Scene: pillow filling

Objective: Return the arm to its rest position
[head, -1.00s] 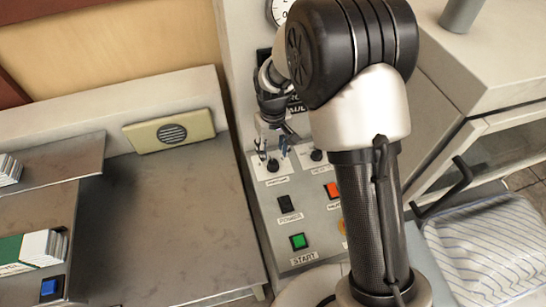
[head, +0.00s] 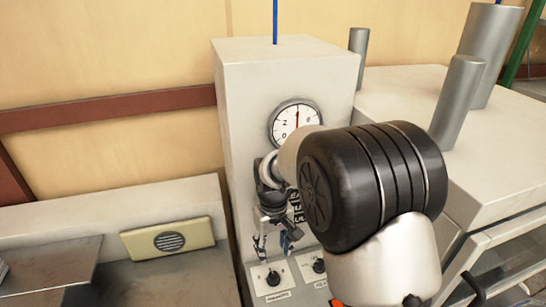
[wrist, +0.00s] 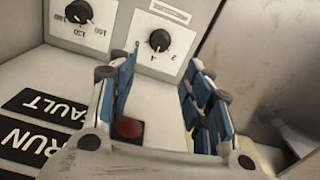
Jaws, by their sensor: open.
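My arm rises from the bottom right of the head view, with a large black joint in front of the machine. My gripper (head: 275,244) hangs before the machine's front, just above two black knobs on the control panel. In the wrist view, its blue-padded fingers (wrist: 160,75) stand apart with nothing between them but a view of the panel. The left knob (head: 273,278) and the right knob (head: 319,265) show below it. Part of the machine front is hidden behind my arm.
The machine (head: 285,70) carries a round gauge (head: 296,119). A red light (wrist: 128,128) and RUN and FAULT labels show in the wrist view. A beige speaker box (head: 168,239) is at left. Grey cylinders (head: 456,100) stand on the right-hand cabinet.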

